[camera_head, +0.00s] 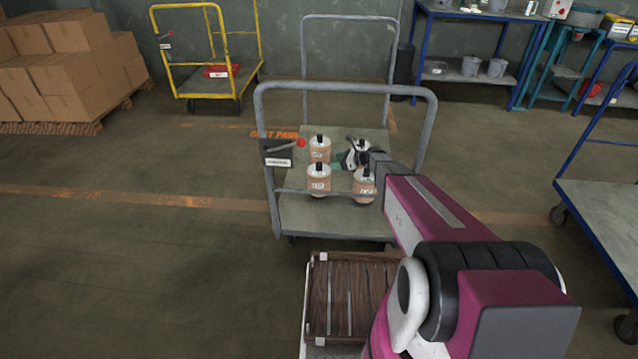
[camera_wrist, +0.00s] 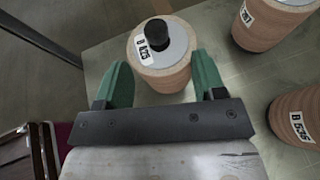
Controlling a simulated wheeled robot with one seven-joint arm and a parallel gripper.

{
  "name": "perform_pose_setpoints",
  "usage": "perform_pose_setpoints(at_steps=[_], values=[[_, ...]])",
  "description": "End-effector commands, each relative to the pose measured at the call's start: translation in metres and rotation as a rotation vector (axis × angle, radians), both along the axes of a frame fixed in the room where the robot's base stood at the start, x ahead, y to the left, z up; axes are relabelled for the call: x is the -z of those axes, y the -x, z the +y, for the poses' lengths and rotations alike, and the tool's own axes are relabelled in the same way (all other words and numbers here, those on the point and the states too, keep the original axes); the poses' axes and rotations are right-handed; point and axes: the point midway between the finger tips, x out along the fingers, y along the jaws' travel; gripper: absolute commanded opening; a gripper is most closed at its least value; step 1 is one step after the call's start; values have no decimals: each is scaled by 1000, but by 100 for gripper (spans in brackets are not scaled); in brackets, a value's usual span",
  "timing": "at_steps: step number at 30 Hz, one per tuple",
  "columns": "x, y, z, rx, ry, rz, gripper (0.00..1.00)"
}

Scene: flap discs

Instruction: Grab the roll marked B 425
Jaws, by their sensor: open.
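The roll marked B 425 (camera_wrist: 170,75) is light brown with a white top and a black knob, and stands upright ahead of my gripper in the wrist view. In the head view it appears to be the front-left roll (camera_head: 318,183) on the grey cart. My gripper (camera_head: 342,161) is open, with green fingers pointing left above the cart deck. In the wrist view the fingertips stand apart on either side of the roll's near part; I cannot tell whether they touch it.
Other similar rolls stand close by: back left (camera_head: 319,148), front right (camera_head: 365,190), and one partly hidden behind my gripper. The cart's grey handle rail (camera_head: 345,88) rises around the deck (camera_head: 300,218). A brown slatted crate (camera_head: 318,300) is in front.

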Motion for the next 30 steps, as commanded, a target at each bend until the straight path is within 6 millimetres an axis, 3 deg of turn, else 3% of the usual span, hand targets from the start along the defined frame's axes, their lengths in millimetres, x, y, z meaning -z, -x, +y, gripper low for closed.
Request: perform_pose_setpoints(at_steps=[6,14,22,30], values=[[14,-9,30,-3,1,-1,64],[20,-12,45,-2,3,-2,64],[34,-19,78,-1,3,-3,64],[36,-20,84,0,3,-4,64]])
